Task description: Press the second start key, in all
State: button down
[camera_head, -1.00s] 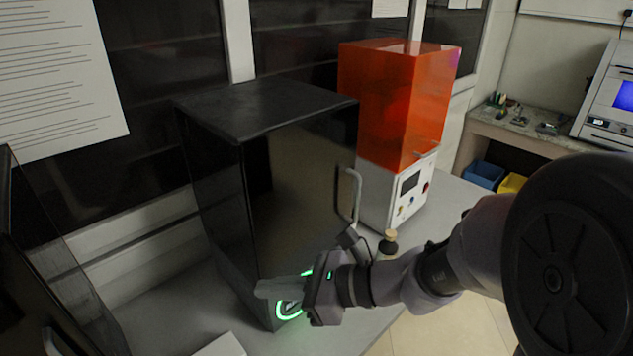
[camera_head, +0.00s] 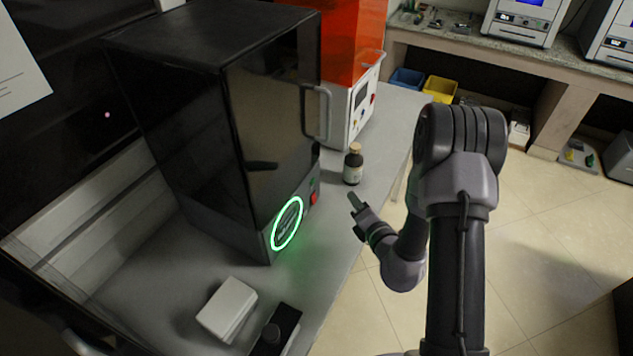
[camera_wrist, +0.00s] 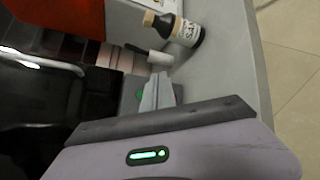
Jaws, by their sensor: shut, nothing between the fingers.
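A black cabinet machine (camera_head: 165,95) with a dark glass door stands on the grey bench. Its lower front panel has a dial inside a glowing green ring (camera_head: 287,223). To the right of the ring are a red button (camera_head: 313,198) and a small green key (camera_head: 312,184) above it. A round green key (camera_wrist: 139,95) also shows in the wrist view, just beside the fingertips. My gripper (camera_head: 354,199) is shut and empty, in front of the panel and to the right of the buttons, apart from them in the head view. Whether the fingertips touch anything is unclear in the wrist view.
A brown bottle (camera_head: 352,165) stands on the bench near my gripper. A white box (camera_head: 228,308) and a small black device (camera_head: 275,333) lie in front. An orange-hooded machine (camera_head: 345,45) stands behind. The cabinet's door handle (camera_head: 325,112) sticks out above the panel.

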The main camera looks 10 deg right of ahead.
aim_at(313, 181)
jog(key=shift+d+f, duration=0.1)
jog(key=w+a+p, duration=0.1)
jog(key=w+a, duration=0.4)
jog(key=a, duration=0.2)
jog(key=shift+p, duration=0.4)
jog(key=shift+w+a, duration=0.15)
dwell(1.8)
jog(key=shift+w+a, duration=0.2)
jog(key=shift+a, duration=0.1)
jog(key=shift+w+a+p, duration=0.25)
jog(key=shift+a+p, duration=0.05)
jog(key=shift+p, duration=0.05)
dwell(0.6)
jog(key=shift+s+d, duration=0.5)
jog(key=shift+d, duration=0.15)
